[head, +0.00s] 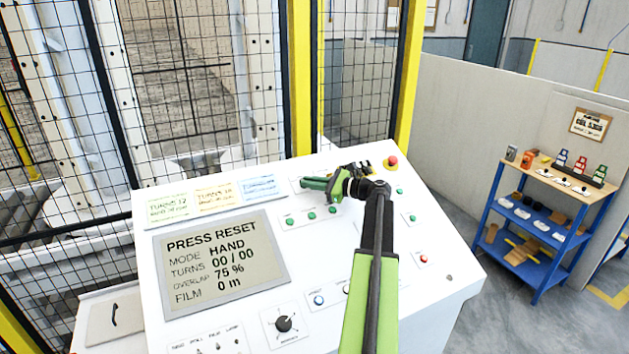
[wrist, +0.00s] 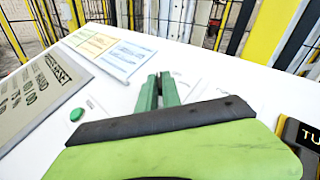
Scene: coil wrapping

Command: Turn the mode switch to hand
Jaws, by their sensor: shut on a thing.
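My gripper (head: 306,184) is at the upper part of the sloping white control panel (head: 370,310), its green fingers close together. In the wrist view my gripper (wrist: 158,84) points at a pale plate on the panel. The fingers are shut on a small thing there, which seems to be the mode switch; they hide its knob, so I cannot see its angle. The screen (head: 222,262) on the panel reads PRESS RESET, MODE HAND, TURNS 00 / 00, OVERLAP 75 % and FILM 0 m.
Green buttons (head: 312,216) lie just below my gripper. A red mushroom button (head: 393,161) stands on the panel's upper right. A black rotary knob (head: 284,323) is near the lower edge. A mesh fence (head: 190,90) rises behind. A blue shelf (head: 548,235) stands right.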

